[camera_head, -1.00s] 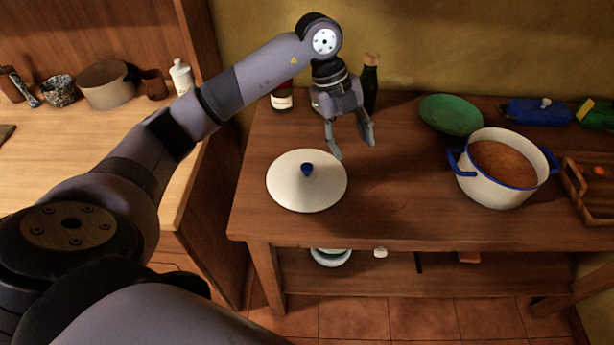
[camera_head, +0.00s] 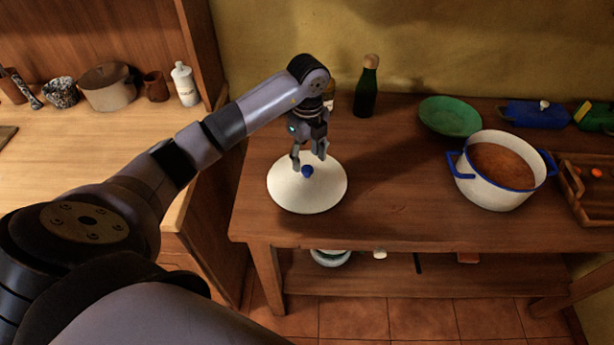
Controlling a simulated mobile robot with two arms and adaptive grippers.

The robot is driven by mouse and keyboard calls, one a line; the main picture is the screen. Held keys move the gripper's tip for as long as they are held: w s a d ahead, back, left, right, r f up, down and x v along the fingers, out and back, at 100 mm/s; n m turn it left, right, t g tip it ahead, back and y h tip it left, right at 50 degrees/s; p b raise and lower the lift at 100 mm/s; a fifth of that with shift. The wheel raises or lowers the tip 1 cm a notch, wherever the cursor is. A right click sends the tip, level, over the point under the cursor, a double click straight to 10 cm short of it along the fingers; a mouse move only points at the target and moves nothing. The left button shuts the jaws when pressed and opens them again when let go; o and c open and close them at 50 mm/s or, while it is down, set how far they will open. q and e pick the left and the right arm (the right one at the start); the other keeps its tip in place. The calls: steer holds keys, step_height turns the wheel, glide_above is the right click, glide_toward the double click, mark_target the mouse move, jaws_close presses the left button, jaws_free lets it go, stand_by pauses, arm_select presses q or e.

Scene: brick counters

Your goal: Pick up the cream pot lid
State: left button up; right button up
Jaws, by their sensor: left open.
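The cream pot lid (camera_head: 318,194) lies flat on the wooden table, left of the pot. Its blue knob (camera_head: 307,172) points up at the middle. My left gripper (camera_head: 309,163) is just above the lid, fingers pointing down and apart. The fingertips are close to the knob, one at each side and a little behind it in the picture. I cannot tell whether they touch it. The cream pot (camera_head: 487,190) with blue handles stands open further right, with brown content. My right gripper is not in view.
A green bottle (camera_head: 367,88) stands behind the gripper to the right. A green bowl (camera_head: 450,116), a blue box-like dish (camera_head: 535,113) and a wooden tray (camera_head: 572,190) are on the right. The table (camera_head: 395,215) is clear between lid and pot.

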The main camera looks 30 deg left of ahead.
mark_target(307, 168)
arm_select(q)
step_height(307, 168, down, 5)
steer(key=shift+a+r+p, duration=0.1)
steer(key=shift+p, duration=0.95)
steer(key=shift+w+f, duration=0.1)
steer(key=shift+f, duration=0.3)
steer(key=shift+c, duration=0.4)
jaws_close()
steer(key=shift+r, duration=0.1)
